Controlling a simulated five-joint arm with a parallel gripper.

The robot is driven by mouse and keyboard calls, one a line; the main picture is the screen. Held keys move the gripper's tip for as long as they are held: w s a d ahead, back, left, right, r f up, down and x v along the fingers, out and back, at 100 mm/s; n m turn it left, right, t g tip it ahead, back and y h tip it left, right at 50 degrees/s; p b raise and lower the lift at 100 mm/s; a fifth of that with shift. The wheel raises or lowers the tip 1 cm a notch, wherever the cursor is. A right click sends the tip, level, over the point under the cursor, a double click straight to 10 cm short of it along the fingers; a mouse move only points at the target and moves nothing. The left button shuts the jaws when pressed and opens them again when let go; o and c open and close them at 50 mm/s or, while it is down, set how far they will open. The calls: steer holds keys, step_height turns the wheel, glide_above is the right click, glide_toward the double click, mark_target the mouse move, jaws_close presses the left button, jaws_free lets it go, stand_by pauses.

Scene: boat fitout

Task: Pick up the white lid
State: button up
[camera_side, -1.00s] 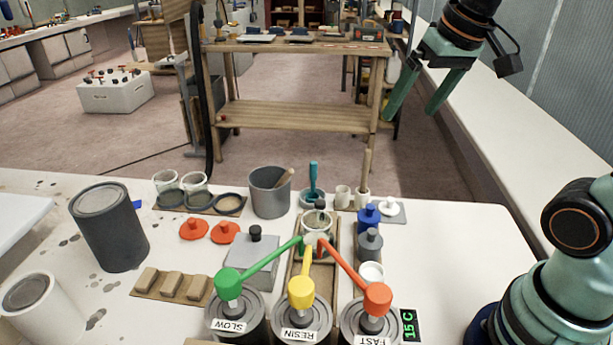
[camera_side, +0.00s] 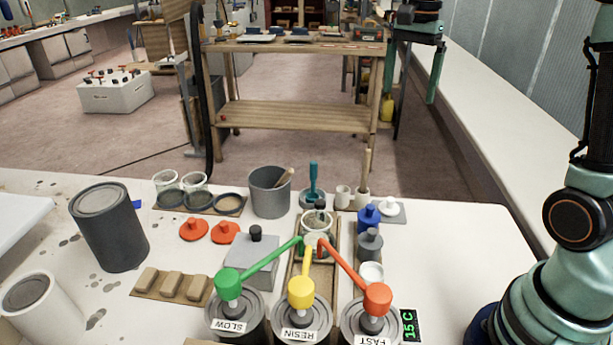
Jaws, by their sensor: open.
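The white lid (camera_side: 389,209), with a small knob on top, lies on a pale grey square pad at the back right of the white table. My gripper (camera_side: 410,92) is open and empty, with its green fingers pointing down. In the picture it appears well above the lid and slightly right of it, clear of the table. Nothing covers the lid, though the blue bottle stands close at its left.
A blue bottle (camera_side: 368,217) and a grey bottle (camera_side: 369,244) stand near the lid. Two red lids (camera_side: 194,230) lie further left. The table right of the lid is clear.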

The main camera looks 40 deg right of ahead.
glide_above(391, 199)
steer(key=f, duration=2.3)
steer(key=shift+w+f, duration=0.25)
steer(key=shift+f, duration=0.1)
steer(key=shift+s+f, duration=0.15)
steer(key=shift+f, duration=1.2)
steer(key=shift+s+f, duration=0.1)
steer(key=shift+f, duration=1.2)
steer(key=shift+c, duration=0.3)
steer(key=c, duration=1.3)
steer(key=shift+r, duration=0.1)
